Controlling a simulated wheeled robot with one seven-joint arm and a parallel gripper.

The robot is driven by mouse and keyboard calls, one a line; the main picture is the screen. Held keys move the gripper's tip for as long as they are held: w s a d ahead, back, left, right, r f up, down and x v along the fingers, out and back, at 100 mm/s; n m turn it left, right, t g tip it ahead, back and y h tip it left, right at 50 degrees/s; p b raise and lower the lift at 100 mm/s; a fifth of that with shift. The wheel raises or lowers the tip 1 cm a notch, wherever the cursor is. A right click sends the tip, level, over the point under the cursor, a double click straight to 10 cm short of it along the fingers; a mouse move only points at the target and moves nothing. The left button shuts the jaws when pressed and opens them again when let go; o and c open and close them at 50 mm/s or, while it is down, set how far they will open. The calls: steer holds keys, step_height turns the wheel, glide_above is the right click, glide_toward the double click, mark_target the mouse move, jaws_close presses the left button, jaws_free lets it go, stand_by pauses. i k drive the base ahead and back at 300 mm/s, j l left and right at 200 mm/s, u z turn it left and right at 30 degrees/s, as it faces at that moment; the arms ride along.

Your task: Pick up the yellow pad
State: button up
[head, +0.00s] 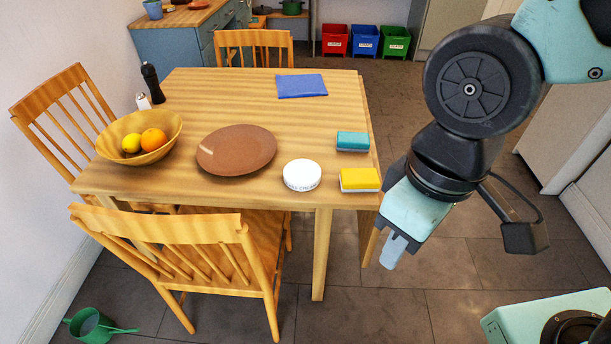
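The yellow pad (360,179) is a small block with a yellow top and a pale lower side. It lies flat on the wooden table (240,100), at the front right corner near the edge. My gripper (393,251) hangs to the right of the table's front corner, in front of and to the right of the pad and apart from it. Its fingers point down and look pale; from this side I cannot tell whether they are apart or together. Nothing is seen held in it.
A white round tin (302,174) stands just left of the pad, and a teal sponge (352,141) lies just behind it. A brown plate (236,150), a fruit bowl (139,137) and a blue cloth (301,86) are farther off. A chair (190,250) stands at the table's front.

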mark_target(351, 179)
steer(key=i+l+u, duration=0.1)
steer(key=l+u, duration=0.15)
steer(key=u, duration=0.15)
steer(key=i+l+u, duration=0.1)
steer(key=l+u, duration=0.2)
steer(key=u, duration=0.15)
